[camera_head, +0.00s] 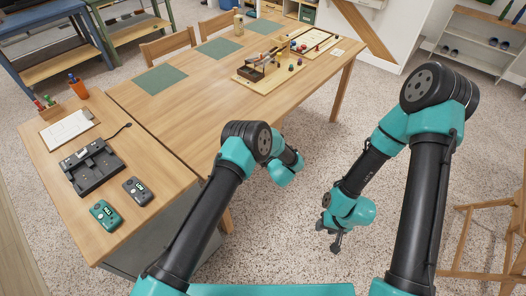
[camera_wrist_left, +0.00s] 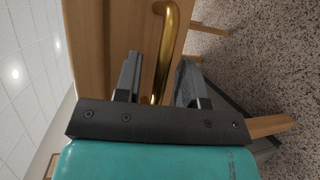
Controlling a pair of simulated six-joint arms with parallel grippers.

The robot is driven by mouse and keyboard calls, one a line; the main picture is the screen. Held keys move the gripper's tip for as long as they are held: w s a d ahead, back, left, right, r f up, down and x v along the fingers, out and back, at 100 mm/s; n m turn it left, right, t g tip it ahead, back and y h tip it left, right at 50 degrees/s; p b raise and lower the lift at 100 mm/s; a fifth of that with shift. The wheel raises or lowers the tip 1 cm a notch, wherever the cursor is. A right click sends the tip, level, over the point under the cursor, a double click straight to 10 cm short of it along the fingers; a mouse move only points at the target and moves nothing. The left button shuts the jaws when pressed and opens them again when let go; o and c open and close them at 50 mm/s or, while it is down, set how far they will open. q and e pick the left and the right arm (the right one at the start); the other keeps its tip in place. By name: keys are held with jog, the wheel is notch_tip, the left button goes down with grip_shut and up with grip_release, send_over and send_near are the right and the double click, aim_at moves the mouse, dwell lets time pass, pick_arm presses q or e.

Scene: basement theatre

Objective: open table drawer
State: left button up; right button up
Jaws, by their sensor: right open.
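The wooden table (camera_head: 215,95) stands ahead in the head view; no drawer front shows there. In the left wrist view a curved brass handle (camera_wrist_left: 166,50) stands out from a wooden front panel (camera_wrist_left: 95,45). My left gripper (camera_wrist_left: 159,62) is open, with one dark finger on each side of the handle's lower part. I cannot tell whether either finger touches it. In the head view the left gripper's fingers are hidden behind its own arm. My right gripper (camera_head: 328,237) is open and empty, pointing down over the carpet, away from the table.
A side desk (camera_head: 60,160) at left holds a clipboard (camera_head: 68,130), a black charger dock (camera_head: 95,167) and two handheld devices (camera_head: 104,213). A board game (camera_head: 270,75) and green placemats (camera_head: 160,78) lie on the table. A wooden chair (camera_head: 490,235) stands at right. Carpet between is clear.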

pick_arm(q)
grip_shut()
dwell(0.3)
dwell(0.3)
